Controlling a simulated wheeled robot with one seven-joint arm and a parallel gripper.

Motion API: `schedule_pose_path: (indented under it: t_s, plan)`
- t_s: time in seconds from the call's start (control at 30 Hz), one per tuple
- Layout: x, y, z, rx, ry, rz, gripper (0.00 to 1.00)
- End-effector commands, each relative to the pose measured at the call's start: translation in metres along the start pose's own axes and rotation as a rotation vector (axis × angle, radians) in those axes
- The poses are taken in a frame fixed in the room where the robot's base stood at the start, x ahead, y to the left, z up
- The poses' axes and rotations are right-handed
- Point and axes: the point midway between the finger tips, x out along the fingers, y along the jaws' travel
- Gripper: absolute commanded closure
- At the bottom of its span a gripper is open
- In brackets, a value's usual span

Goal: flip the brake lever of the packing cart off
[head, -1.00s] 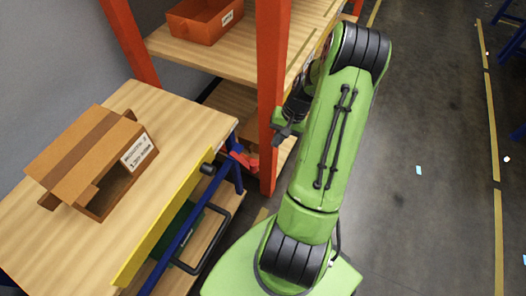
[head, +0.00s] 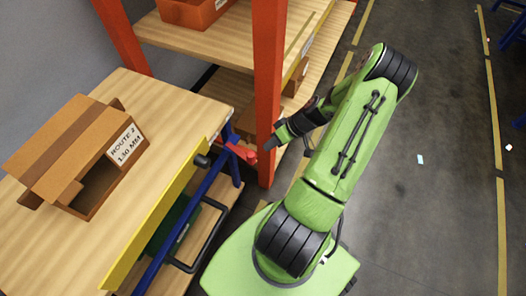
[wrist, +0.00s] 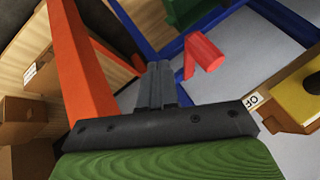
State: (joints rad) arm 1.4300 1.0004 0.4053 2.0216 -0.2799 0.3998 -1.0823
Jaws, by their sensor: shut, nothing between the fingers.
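The red brake lever (head: 241,153) sticks out from the blue frame at the right end of the packing cart (head: 185,100). In the wrist view the lever (wrist: 204,52) is a red bar with a bend, just beyond and right of my fingertips. My gripper (head: 270,144) is shut and empty, pointing left toward the lever's outer end. In the wrist view my gripper (wrist: 160,68) has its fingers together, and a small gap shows between them and the lever. I cannot tell the depth of that gap exactly.
An orange rack post (head: 268,90) stands close behind my gripper. A cardboard box (head: 75,150) sits on the cart top, and a yellow rail (head: 150,230) runs along its edge. A partly visible label (wrist: 252,101) shows at right. Open floor (head: 440,210) lies right.

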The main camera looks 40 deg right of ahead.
Motion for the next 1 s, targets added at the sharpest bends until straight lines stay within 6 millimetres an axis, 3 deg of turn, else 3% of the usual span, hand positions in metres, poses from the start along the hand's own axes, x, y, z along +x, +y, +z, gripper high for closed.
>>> schedule_pose_path:
  t_s: [0.2,0.57,0.8,1.0]
  plan:
    - [0.012,-0.029,0.000,0.000,-0.001,0.000,1.00]
    - [0.013,-0.033,0.000,0.000,-0.002,0.001,1.00]
    - [0.023,-0.057,0.010,-0.002,-0.003,0.000,1.00]
    - [0.024,-0.063,0.011,0.000,-0.002,-0.003,1.00]
